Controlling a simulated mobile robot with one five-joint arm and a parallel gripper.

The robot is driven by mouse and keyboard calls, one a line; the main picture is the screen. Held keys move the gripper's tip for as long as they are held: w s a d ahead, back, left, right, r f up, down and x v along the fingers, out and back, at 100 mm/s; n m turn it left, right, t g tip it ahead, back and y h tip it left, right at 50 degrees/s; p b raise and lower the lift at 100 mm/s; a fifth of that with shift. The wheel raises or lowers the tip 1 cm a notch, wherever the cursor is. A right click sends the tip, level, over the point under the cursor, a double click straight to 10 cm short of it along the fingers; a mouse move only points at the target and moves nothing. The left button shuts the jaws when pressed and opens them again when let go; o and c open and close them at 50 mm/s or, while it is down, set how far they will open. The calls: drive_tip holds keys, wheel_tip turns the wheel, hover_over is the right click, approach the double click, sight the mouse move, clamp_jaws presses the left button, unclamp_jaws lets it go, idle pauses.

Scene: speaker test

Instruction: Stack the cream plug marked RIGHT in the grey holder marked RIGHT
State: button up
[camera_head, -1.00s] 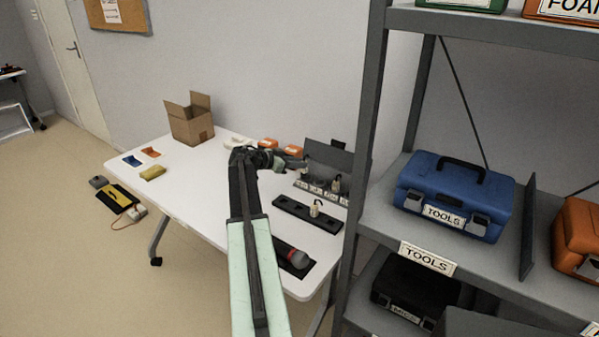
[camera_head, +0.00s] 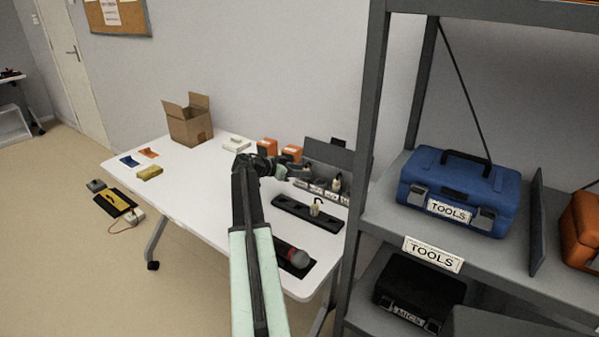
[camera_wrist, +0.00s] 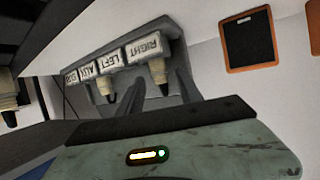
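The grey holder (camera_head: 342,199) stands at the table's back right. In the wrist view its labels RIGHT, LEFT, AUX and SUB show upside down. A cream plug (camera_wrist: 157,71) with a dark end stands at the RIGHT label; its own marking is not readable. My gripper (camera_wrist: 160,88) has its grey fingers apart on either side of this plug, with gaps visible. In the head view my gripper (camera_head: 291,168) is at the holder's left end. Another cream plug (camera_wrist: 105,86) stands farther along the holder. A third plug (camera_head: 315,209) stands in the black tray (camera_head: 290,209).
A microphone (camera_head: 297,257) lies on a dark mat near the front edge. Orange boxes (camera_head: 267,147) and an open carton (camera_head: 190,124) stand behind and left. The grey shelf post (camera_head: 361,150) rises close to the right. The table's left middle is clear.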

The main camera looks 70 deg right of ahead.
drive_tip(key=shift+r, duration=0.25)
drive_tip(key=p+v, duration=0.5)
drive_tip(key=v, duration=0.7)
drive_tip(key=shift+r, duration=0.1)
